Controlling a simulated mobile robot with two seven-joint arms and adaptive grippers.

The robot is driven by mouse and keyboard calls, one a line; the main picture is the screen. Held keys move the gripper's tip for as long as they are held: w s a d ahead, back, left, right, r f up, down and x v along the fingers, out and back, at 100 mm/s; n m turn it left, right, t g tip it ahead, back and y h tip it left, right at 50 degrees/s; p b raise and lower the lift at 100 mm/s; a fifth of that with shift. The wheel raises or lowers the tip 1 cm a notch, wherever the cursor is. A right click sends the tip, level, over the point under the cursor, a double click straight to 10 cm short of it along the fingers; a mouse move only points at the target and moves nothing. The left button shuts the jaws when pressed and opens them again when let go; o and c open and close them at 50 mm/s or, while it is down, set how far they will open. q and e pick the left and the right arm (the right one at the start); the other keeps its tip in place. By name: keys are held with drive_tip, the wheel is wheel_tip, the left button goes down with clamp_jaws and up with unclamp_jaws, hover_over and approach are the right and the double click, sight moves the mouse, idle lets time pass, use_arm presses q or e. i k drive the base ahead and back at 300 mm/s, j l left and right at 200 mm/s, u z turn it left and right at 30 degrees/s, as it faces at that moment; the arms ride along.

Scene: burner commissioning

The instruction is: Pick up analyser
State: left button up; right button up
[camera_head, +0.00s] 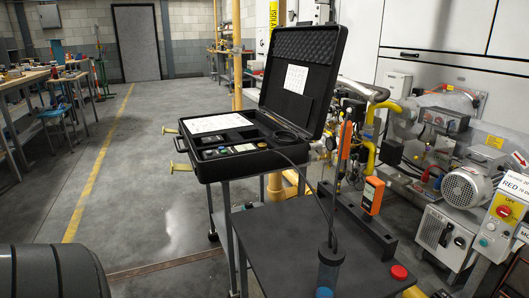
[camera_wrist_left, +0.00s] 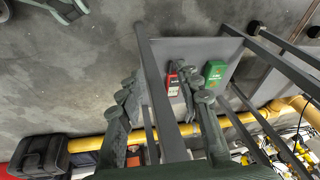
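An orange and grey handheld instrument (camera_head: 372,195), which looks like the analyser, stands upright at a dark bar on the dark table (camera_head: 290,235) in the head view. An orange-handled probe (camera_head: 345,140) stands upright close to it. An open black case (camera_head: 225,169) sits behind them on a stand, with small devices in its foam. In the left wrist view my left gripper (camera_wrist_left: 164,95) has its fingers apart, with a dark bar visible between them. I cannot tell if the bar touches them. Neither gripper can be made out in the head view.
A red device (camera_wrist_left: 173,84) and a green device (camera_wrist_left: 215,72) lie on a grey shelf in the wrist view. Burner machinery (camera_head: 470,188) stands right. Open floor lies left.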

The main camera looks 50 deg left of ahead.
sight(233, 150)
drive_tip(key=j+z, duration=0.2)
drive_tip(key=j, duration=0.15)
drive_tip(key=k+j+z, duration=0.25)
drive_tip(key=j+z, duration=0.2)
drive_tip(key=j, duration=0.25)
drive_tip(key=k+j+z, duration=0.1)
drive_tip(key=j, duration=0.25)
drive_tip(key=k+j+z, duration=0.1)
drive_tip(key=k+j, duration=0.15)
drive_tip(key=k+j+z, duration=0.1)
drive_tip(key=j, duration=0.35)
drive_tip(key=k, duration=0.1)
